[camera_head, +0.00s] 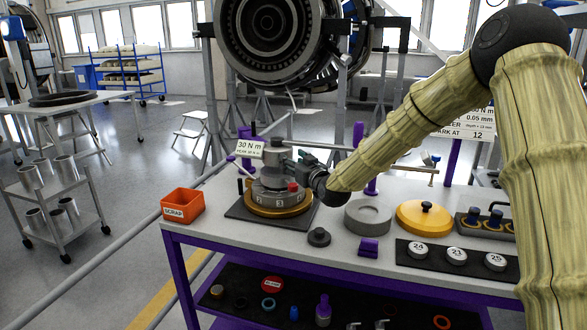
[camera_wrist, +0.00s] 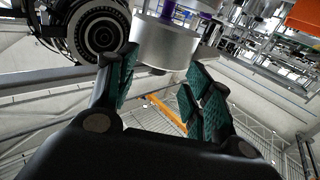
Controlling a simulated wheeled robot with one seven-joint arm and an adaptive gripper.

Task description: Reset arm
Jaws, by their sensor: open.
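My arm (camera_head: 410,120) reaches from the right across the workbench. A silver cylinder (camera_wrist: 165,45) shows just beyond the fingertips. I cannot tell whether the gripper touches the fixture.
An orange scrap bin (camera_head: 182,205) sits at the bench's left end. A grey ring (camera_head: 368,217), a yellow disc (camera_head: 424,217) and numbered white pucks (camera_head: 456,256) lie to the right. A "30 N m" sign (camera_head: 250,147) stands by the fixture. A large engine (camera_head: 275,35) hangs behind.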

